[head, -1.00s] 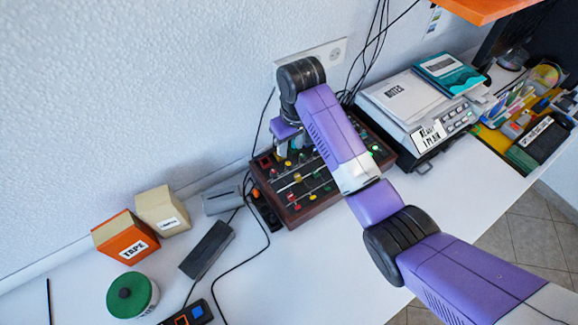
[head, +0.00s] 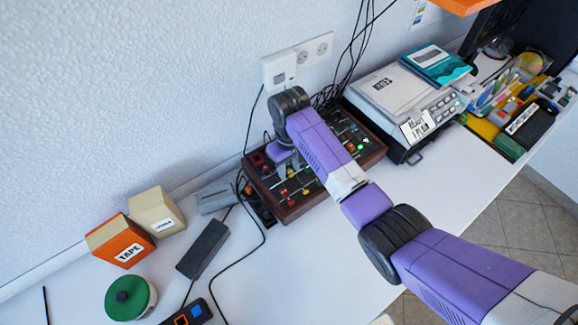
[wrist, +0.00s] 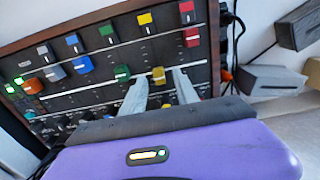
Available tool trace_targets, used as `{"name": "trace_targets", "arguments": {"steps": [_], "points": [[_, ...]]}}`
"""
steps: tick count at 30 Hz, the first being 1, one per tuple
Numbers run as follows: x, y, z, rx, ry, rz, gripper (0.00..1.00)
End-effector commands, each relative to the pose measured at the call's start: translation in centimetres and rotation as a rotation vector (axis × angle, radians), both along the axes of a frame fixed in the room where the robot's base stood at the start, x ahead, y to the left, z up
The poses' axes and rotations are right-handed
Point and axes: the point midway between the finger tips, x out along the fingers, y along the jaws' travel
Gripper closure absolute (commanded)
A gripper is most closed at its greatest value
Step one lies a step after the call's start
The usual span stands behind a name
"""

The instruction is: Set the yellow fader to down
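The control box (head: 318,204), with a dark panel and brown wooden frame, stands on the white desk by the wall. In the wrist view its panel (wrist: 100,48) carries rows of coloured caps. A yellow cap (wrist: 158,75) sits between the tips of my gripper (wrist: 160,78), which is open with a gap on both sides of the cap. Another yellow cap (wrist: 145,19) is in the other row, beyond the tips. In the head view my arm covers much of the box and largely hides the fingers.
A green cap (wrist: 122,72) is close beside my left finger, and a red cap (wrist: 191,37) is beyond the right one. A grey device (head: 400,95) stands right of the box. A dark adapter (head: 203,248) and cables lie left of it.

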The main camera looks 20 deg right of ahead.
Motion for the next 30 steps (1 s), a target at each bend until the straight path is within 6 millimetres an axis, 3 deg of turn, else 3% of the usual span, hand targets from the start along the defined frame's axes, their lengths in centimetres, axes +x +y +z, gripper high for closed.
{"name": "trace_targets", "arguments": {"steps": [5,11,30], "points": [[0.00,0.01,-0.01,0.000,0.000,0.000,0.64],[0.00,0.01,0.00,0.000,0.000,0.000,1.00],[0.02,-0.01,0.05,0.000,-0.001,0.000,1.00]]}}
